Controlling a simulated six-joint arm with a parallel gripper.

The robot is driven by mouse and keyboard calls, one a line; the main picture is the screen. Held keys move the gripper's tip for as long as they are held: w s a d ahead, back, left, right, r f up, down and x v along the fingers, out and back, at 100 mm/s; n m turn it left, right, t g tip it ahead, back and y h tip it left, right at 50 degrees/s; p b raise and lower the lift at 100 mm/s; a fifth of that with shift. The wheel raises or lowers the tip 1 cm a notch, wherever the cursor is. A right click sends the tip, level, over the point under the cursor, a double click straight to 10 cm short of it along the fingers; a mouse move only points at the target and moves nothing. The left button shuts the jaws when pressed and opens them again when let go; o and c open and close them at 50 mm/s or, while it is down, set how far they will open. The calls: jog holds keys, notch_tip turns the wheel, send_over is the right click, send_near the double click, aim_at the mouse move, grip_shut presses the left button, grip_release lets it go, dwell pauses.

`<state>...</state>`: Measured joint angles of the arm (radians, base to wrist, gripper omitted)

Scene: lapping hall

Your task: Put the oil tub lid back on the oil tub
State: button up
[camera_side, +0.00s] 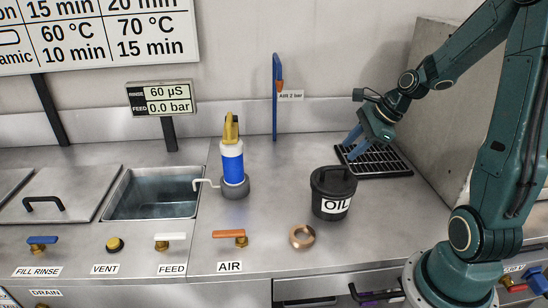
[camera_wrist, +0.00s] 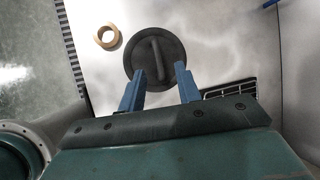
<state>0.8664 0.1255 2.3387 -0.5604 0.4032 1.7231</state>
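The oil tub (camera_side: 331,204) is a dark round tub with a white OIL label, upright on the steel counter. The black oil tub lid (camera_side: 333,182), with a bar handle, sits on top of the tub; I cannot tell how firmly it is seated. In the wrist view the lid (camera_wrist: 140,60) shows as a dark disc just beyond my fingertips, largely hiding the tub. My gripper (camera_side: 352,146) is above and behind the tub, to its right. Its blue fingers (camera_wrist: 156,75) are apart, with nothing held between them.
A black grated rack (camera_side: 385,161) lies behind the tub. A copper ring (camera_side: 302,236) lies in front of it. A blue-and-white bottle (camera_side: 232,162) stands left, beside a steel sink (camera_side: 150,208). An orange AIR valve (camera_side: 230,234) is at the front. Counter between bottle and tub is clear.

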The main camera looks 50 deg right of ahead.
jog(key=shift+v, duration=2.4)
jog(key=shift+a, duration=0.1)
jog(key=s+a+r+n+h, duration=0.1)
jog(key=s+a+r+n, duration=0.2)
jog(key=n, duration=1)
jog(key=s+a+r+n+h, duration=0.1)
jog(key=s+a+r+n, duration=0.3)
jog(key=a+n, duration=0.9)
jog(key=shift+s+a, duration=0.5)
jog(key=shift+s, duration=1.4)
jog(key=shift+r, duration=0.1)
